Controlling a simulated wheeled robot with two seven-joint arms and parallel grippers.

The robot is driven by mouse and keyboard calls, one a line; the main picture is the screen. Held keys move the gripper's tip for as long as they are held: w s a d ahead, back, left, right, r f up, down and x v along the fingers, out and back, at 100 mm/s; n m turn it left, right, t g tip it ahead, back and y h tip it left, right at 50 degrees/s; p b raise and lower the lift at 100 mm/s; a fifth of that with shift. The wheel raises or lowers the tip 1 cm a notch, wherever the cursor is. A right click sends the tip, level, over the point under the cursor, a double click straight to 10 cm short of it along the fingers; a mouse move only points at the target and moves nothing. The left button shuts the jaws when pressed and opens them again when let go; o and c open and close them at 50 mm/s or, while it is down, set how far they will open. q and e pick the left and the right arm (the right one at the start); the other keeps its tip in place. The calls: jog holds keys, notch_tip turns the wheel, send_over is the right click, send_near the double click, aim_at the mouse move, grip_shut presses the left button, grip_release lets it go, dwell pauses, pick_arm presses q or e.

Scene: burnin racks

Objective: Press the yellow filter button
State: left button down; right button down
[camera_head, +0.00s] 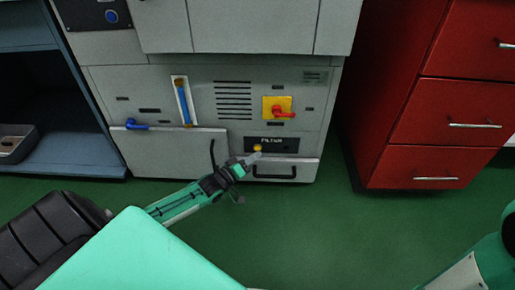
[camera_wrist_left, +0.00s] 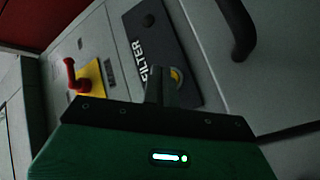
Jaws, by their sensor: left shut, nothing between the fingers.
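The yellow filter button (camera_head: 257,147) sits on a dark panel labelled FILTER (camera_head: 280,145), low on the front of the grey cabinet. My left gripper (camera_head: 256,157) is shut and empty, with its tips just below the button in the head view. In the left wrist view the shut fingertips (camera_wrist_left: 156,72) are beside the yellow button (camera_wrist_left: 176,76), which is partly hidden behind them. I cannot tell whether the tips touch it. My right gripper is not in view; only part of my right arm shows at the lower right.
A red rotary switch on a yellow plate (camera_head: 278,107) is above the panel. A black drawer handle (camera_head: 274,173) is below it. A blue lever (camera_head: 136,125) is at the left. Red drawers (camera_head: 440,110) stand to the right. The green floor (camera_head: 310,225) in front is clear.

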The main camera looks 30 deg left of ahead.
pick_arm(q)
jog(key=shift+s+d+r+p, duration=0.15)
jog(key=shift+s+d+p, duration=0.15)
jog(key=shift+s+p, duration=0.3)
jog(key=s+d+p, duration=0.2)
jog(key=s, duration=0.1)
jog(key=shift+p, duration=0.3)
dwell(0.3)
